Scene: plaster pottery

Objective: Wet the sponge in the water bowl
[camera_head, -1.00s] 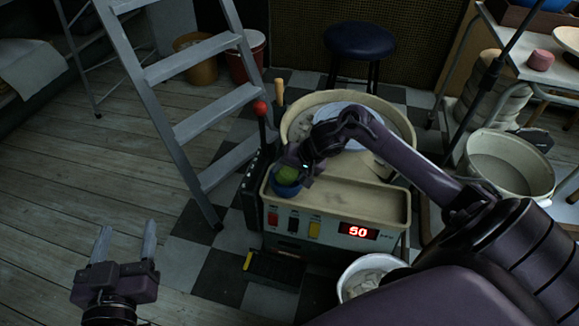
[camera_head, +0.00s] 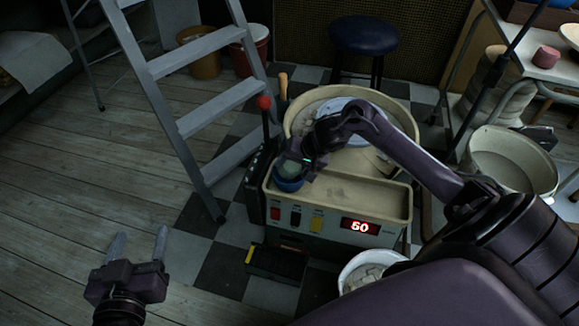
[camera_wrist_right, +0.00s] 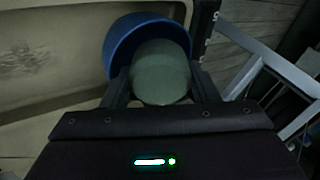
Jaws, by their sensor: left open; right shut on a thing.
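The blue water bowl (camera_head: 287,183) stands on the left corner of the pottery wheel's tray. In the right wrist view the bowl (camera_wrist_right: 122,38) lies just past my fingers. My right gripper (camera_head: 304,168) is over the bowl. The right wrist view shows its fingers (camera_wrist_right: 160,84) on both sides of the rounded grey-green sponge (camera_wrist_right: 160,72), shut on it. The sponge overlaps the bowl's opening there; its depth in the bowl and any water are hidden. My left gripper (camera_head: 138,249) is open and empty, above the floor at lower left.
The pottery wheel (camera_head: 340,205) has a red 50 display. A grey stepladder (camera_head: 210,110) stands close on its left. A white bucket (camera_head: 350,275) stands in front, a large pale tub (camera_head: 510,165) at right. The wooden floor at left is clear.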

